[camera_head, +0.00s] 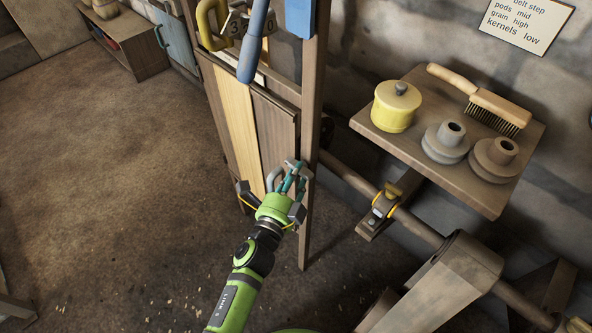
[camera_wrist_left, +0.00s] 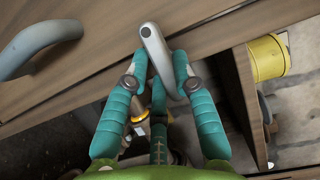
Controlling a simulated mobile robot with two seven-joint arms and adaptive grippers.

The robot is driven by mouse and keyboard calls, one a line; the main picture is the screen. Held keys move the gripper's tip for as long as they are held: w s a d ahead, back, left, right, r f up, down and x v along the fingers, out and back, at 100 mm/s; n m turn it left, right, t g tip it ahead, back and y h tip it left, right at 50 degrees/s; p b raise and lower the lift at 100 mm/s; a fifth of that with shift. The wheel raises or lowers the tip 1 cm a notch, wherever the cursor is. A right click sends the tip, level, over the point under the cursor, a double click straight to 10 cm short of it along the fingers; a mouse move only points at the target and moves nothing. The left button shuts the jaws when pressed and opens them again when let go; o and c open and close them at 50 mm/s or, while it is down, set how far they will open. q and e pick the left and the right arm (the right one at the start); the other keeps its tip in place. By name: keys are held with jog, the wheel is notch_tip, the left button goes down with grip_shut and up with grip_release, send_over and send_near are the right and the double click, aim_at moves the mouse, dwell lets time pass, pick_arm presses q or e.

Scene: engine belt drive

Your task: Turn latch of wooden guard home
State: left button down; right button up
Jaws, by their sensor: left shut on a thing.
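The wooden guard (camera_head: 276,128) is a plank panel on a post frame at the middle of the head view. Its planks also fill the top of the left wrist view (camera_wrist_left: 105,48). The latch (camera_wrist_left: 157,58) is a short grey metal lever, slanted across the guard's edge in the left wrist view. My left gripper (camera_head: 289,178) is at the guard's lower right edge. In the left wrist view its teal fingers (camera_wrist_left: 158,78) are closed around the latch's lower part, one on each side. A curved grey handle (camera_wrist_left: 40,45) is left of the latch, apart from the fingers. My right gripper is out of view.
A wooden shelf (camera_head: 440,163) at the right holds a yellow pot (camera_head: 396,105), a brush (camera_head: 490,105) and two grey stepped pulleys. A long shaft (camera_head: 418,228) runs below it. A blue-handled tool (camera_head: 253,45) hangs above the guard. The floor at left is open.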

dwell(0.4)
pick_arm(q)
jog(key=c, duration=1.3)
grip_release()
jog(key=v, duration=1.2)
